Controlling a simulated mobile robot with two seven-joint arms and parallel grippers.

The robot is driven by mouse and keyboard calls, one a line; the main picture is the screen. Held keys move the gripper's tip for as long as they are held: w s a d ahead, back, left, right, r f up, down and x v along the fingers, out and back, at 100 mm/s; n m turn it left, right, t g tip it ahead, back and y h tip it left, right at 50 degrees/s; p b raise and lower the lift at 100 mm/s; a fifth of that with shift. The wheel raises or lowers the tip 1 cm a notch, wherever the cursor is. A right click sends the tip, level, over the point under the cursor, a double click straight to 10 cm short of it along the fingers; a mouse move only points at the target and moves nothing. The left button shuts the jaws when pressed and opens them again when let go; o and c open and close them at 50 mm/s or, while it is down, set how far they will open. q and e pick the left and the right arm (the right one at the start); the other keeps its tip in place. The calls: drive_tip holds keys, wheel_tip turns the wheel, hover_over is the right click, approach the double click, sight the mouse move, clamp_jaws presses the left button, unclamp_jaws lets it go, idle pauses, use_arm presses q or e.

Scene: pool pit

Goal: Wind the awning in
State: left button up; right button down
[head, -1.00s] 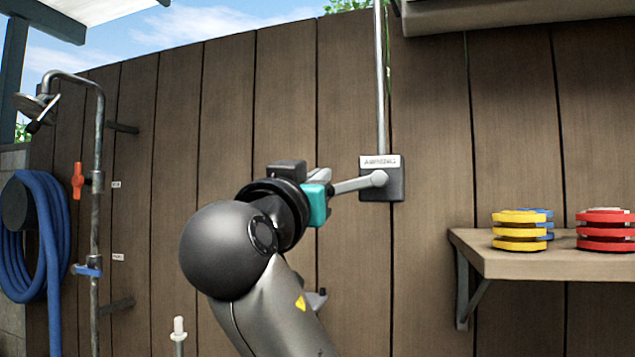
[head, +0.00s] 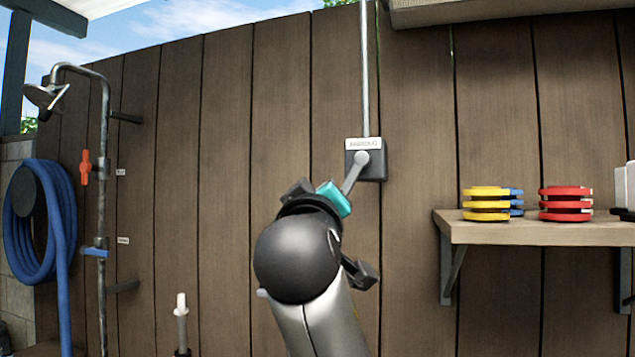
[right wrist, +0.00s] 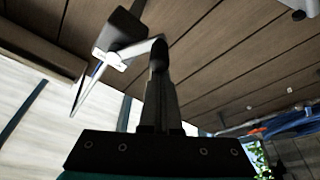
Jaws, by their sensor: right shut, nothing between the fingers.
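The awning winder is a dark box (head: 371,172) with a white label on the plank wall, below a vertical metal rod (head: 365,70). Its light grey crank arm (head: 354,174) points down and to the left from the box. My right gripper (head: 335,198), with a teal part, is at the crank's outer end; the crank's handle is hidden there. In the right wrist view the right gripper's fingers (right wrist: 158,65) are shut, with their tips at the crank arm's end (right wrist: 150,44); whether they touch it I cannot tell. My left gripper is out of view.
A wooden shelf (head: 540,232) at the right carries yellow discs (head: 486,204), red discs (head: 566,204) and blue discs (head: 517,203). At the left are a shower pipe (head: 103,200) and a coiled blue hose (head: 62,215). The wall around the winder is clear.

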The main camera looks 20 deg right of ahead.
drive_tip(key=shift+s+d+f, duration=0.35)
drive_tip(key=shift+d+f, duration=0.1)
drive_tip(key=shift+d, duration=0.2)
drive_tip(key=shift+s+d+f, duration=0.35)
drive_tip(key=shift+d+f, duration=0.05)
drive_tip(key=shift+d, duration=0.2)
drive_tip(key=shift+f, duration=0.1)
